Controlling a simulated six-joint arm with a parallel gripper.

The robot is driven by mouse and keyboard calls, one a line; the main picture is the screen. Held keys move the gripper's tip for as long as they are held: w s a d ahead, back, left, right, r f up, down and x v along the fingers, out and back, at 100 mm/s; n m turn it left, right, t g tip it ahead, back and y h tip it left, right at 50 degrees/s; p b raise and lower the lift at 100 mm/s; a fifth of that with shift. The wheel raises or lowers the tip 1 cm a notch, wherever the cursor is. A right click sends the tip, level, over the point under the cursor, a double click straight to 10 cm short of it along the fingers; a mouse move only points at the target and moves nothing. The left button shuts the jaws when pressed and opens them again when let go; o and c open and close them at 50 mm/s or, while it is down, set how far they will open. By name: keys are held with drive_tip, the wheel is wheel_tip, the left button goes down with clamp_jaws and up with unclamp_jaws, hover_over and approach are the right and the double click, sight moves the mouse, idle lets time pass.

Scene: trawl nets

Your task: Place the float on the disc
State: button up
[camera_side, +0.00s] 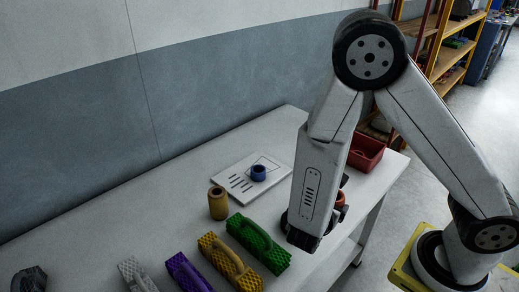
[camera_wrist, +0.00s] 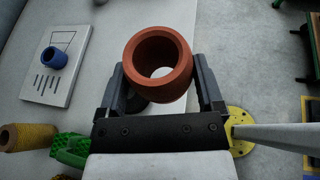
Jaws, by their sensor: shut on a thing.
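The float appears to be the thick orange-red ring (camera_wrist: 158,42) between my gripper's fingers (camera_wrist: 158,75). My gripper is shut on it, with one finger on each side. In the side view the ring (camera_side: 340,199) is mostly hidden behind my wrist. A dark round shape (camera_wrist: 137,104), perhaps the disc, lies below the ring near the left finger in the wrist view. It is mostly covered, and I cannot tell for sure what it is. The ring looks held above the table, apart from that shape.
A white board (camera_side: 235,186) with printed marks bears a blue ring (camera_side: 258,173). A tan spool (camera_side: 218,204) stands beside it. Green (camera_side: 258,244), yellow (camera_side: 230,262) and purple (camera_side: 186,272) ridged blocks line the front. A red bin (camera_side: 366,152) sits at the table's far right.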

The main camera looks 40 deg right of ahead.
drive_tip(key=w+f, duration=0.2)
drive_tip(key=w, duration=0.1)
drive_tip(key=w+f, duration=0.4)
drive_tip(key=w, duration=0.1)
drive_tip(key=shift+w+d+f, duration=0.3)
drive_tip(key=shift+w+f, duration=0.05)
drive_tip(key=shift+f, duration=0.05)
drive_tip(key=shift+w+f, duration=0.35)
drive_tip(key=shift+w+f, duration=0.15)
drive_tip(key=shift+f, duration=0.1)
drive_tip(key=shift+w+f, duration=0.1)
drive_tip(key=shift+f, duration=1.5)
drive_tip(key=shift+f, duration=0.1)
drive_tip(key=o, duration=1)
